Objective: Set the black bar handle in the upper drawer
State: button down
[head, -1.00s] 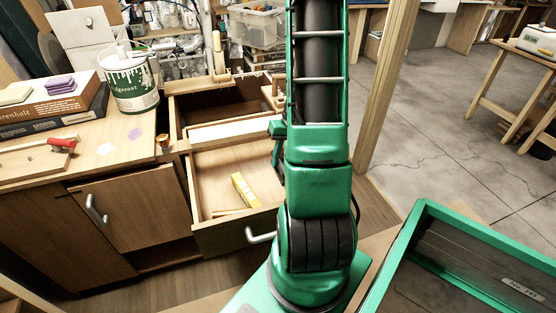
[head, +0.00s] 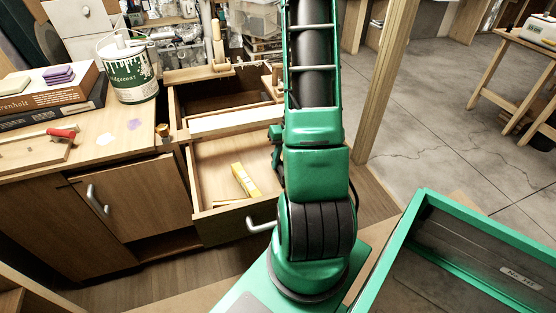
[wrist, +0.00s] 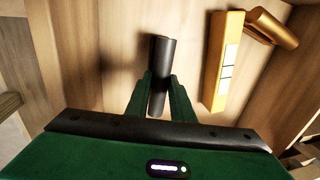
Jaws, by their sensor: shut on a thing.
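My gripper (wrist: 158,100) is shut on the black bar handle (wrist: 161,62) in the wrist view. The handle stands out between the fingers, over a pale wooden surface, with a dark shadow to its left. I cannot tell whether it touches the wood. In the head view two open drawers show: one with a dark inside (head: 190,98) at the back, and a pale one (head: 212,168) in front of it. My arm hides the handle and most of my gripper there.
A yellow box (head: 245,181) lies in the front drawer. The wrist view shows a yellow box (wrist: 222,62) right of the handle, with a brass-coloured cylinder (wrist: 272,28) beyond.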

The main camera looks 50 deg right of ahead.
jog(key=shift+f, duration=0.5)
dwell(0.6)
jog(key=c, duration=1.5)
grip_release()
jog(key=shift+o, duration=0.2)
jog(key=shift+r, duration=0.1)
jog(key=v, duration=1)
jog(key=shift+r, duration=0.35)
jog(key=shift+w, duration=0.1)
